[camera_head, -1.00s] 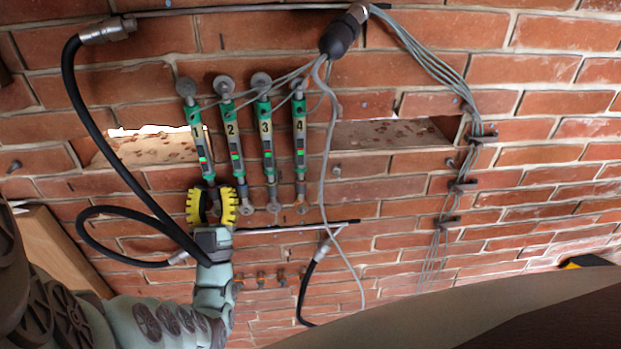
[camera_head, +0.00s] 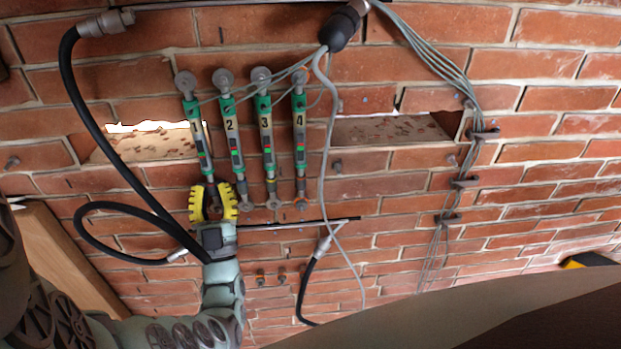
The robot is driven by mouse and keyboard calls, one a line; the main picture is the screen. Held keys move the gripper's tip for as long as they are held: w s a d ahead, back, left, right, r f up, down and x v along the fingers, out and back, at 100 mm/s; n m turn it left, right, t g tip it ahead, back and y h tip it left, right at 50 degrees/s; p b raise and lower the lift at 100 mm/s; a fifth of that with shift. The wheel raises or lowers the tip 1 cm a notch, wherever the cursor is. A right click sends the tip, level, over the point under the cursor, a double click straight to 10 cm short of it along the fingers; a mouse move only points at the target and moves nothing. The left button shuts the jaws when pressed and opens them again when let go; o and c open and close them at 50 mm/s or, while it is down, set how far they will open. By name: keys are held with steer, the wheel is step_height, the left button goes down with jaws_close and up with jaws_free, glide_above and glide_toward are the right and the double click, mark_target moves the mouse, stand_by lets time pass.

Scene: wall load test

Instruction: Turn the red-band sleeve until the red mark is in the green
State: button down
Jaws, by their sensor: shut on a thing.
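Several green load tubes, numbered 1 to 4, hang side by side on the brick wall. My gripper (camera_head: 213,203), with yellow toothed jaws, is shut on the lower end of tube 1 (camera_head: 195,130), around its sleeve. The jaws hide most of that sleeve, and I cannot make out its band colour. The window on tube 1 shows a small green patch (camera_head: 201,154); its red mark is too small to place surely. Tube 2 (camera_head: 230,130), tube 3 (camera_head: 265,125) and tube 4 (camera_head: 299,125) have similar windows. Tube 3 has a yellow band (camera_head: 271,182) on its lower sleeve.
A black hose (camera_head: 95,130) loops left of the tubes and passes close to my wrist. Grey cables (camera_head: 330,120) hang right of tube 4. A thin dark rod (camera_head: 300,223) runs below the tubes. A wooden panel (camera_head: 60,250) stands at lower left.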

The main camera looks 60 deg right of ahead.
steer(key=c, duration=1.1)
jaws_free()
steer(key=shift+c, duration=0.2)
steer(key=shift+d+m+g+h+p, duration=0.1)
steer(key=shift+m+g+h+p, duration=0.35)
steer(key=shift+g+h, duration=0.35)
